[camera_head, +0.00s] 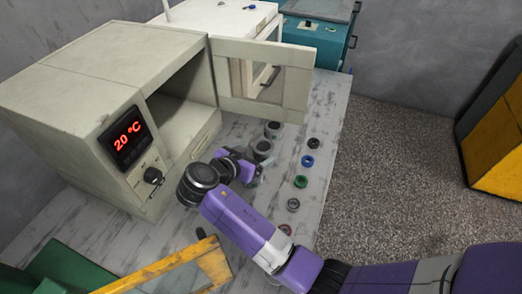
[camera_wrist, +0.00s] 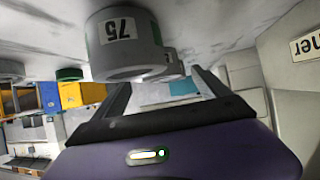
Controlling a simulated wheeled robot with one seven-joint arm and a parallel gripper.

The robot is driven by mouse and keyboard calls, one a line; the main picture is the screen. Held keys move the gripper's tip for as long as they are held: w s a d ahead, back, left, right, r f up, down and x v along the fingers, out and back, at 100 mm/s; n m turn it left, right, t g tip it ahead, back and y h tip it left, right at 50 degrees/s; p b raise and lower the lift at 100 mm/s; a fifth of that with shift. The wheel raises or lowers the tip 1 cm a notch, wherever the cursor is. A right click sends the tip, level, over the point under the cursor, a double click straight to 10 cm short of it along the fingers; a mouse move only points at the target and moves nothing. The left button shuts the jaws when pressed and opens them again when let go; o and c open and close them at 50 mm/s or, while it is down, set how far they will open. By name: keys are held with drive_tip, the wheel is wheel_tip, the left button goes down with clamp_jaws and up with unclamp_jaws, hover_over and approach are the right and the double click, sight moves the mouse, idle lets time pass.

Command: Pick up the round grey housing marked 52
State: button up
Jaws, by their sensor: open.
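Grey round housings stand on the table beside the oven. One (camera_head: 262,148) is close to my gripper (camera_head: 246,167), and another (camera_head: 272,129) stands just behind it.
An oven (camera_head: 105,110) with its door (camera_head: 265,78) open stands at left. Small black (camera_head: 313,144), blue (camera_head: 307,161), green (camera_head: 300,182) and grey (camera_head: 293,205) rings line the table's right side. A yellow-framed panel (camera_head: 165,265) is in front.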

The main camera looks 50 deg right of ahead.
sight(262, 148)
drive_tip(key=shift+p+x, duration=0.55)
drive_tip(key=shift+x, duration=2.2)
drive_tip(key=shift+w+r, duration=0.1)
drive_tip(key=c, duration=1.7)
drive_tip(key=shift+r, duration=0.1)
clamp_jaws()
